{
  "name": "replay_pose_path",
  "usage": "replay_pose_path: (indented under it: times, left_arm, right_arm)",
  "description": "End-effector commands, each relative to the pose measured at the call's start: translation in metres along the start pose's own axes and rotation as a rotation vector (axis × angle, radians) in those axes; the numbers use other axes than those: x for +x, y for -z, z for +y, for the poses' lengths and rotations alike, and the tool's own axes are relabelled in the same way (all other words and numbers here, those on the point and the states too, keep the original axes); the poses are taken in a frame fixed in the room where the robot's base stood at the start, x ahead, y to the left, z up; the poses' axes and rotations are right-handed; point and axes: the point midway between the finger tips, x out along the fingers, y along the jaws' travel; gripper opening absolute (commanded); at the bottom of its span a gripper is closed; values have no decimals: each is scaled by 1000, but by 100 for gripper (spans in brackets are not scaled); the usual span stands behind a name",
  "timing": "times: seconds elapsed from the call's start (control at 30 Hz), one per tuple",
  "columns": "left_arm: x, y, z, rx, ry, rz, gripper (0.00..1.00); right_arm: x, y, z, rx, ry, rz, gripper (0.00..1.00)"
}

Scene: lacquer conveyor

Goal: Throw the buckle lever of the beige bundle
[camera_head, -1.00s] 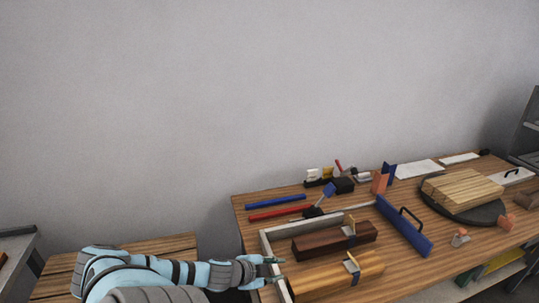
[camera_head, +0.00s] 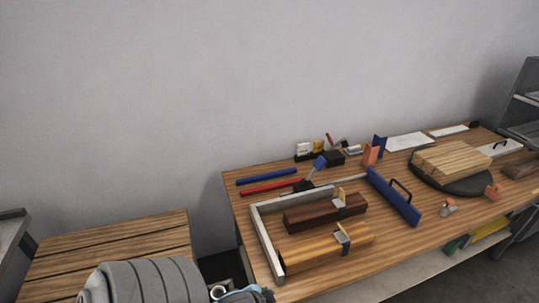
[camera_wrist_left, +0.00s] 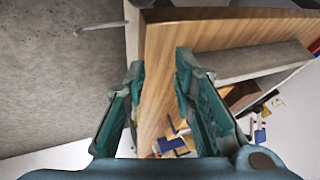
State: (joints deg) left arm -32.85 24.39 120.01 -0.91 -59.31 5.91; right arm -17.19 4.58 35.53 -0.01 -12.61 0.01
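A honey-beige bundle (camera_head: 318,252) lies along the front of the pale corner frame on the table. A dark band wraps it near its right end, with a pale buckle lever (camera_head: 343,238) standing tilted on top. A dark brown bundle (camera_head: 310,216) with a similar buckle lies just behind it. My left gripper (camera_wrist_left: 160,68) is open and empty in the left wrist view, over the table's wooden edge. In the head view only part of my left arm shows at the bottom, left of and in front of the beige bundle; the fingertips are hidden. My right gripper is not in view.
The pale corner frame (camera_head: 264,243) borders the bundles at left and back. Blue (camera_head: 266,181) and red (camera_head: 271,187) rods lie behind. Farther right, light planks (camera_head: 455,161) rest on a dark round plate (camera_head: 471,185).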

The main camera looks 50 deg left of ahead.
Motion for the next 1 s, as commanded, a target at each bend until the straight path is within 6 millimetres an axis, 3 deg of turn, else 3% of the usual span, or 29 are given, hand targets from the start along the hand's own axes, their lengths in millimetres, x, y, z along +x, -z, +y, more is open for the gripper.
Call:
replay_pose_path:
  times: [0.03, 0.1, 0.17, 0.23, 0.27, 0.4, 0.5, 0.6, 0.67, 0.8, 1.0]
  left_arm:
    - [0, 0, 0, 0, 0, 0, 12]
    - [0, 0, 0, 1, 0, 0, 1]
    - [1, 4, -1, -1, 3, 9, 0]
    - [7, 28, -9, -6, 21, 59, 0]
    - [11, 47, -16, -6, 37, 97, 0]
    - [36, 172, -80, -52, 101, 306, 0]
    - [37, 250, -126, -104, 42, 399, 0]
    - [24, 300, -158, -144, -85, 454, 0]
    - [19, 309, -161, -154, -179, 457, 0]
    - [21, 302, -136, -133, -340, 437, 0]
    - [36, 313, -127, -103, -343, 444, 0]
  right_arm:
    - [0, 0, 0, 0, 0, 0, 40]
    - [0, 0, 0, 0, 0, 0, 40]
    - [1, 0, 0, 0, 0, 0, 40]
    - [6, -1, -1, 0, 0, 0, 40]
    - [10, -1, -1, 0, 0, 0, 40]
    - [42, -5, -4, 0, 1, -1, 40]
    - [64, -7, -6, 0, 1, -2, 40]
    - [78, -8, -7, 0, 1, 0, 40]
    - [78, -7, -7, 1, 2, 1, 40]
    - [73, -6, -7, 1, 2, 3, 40]
    - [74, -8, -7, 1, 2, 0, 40]
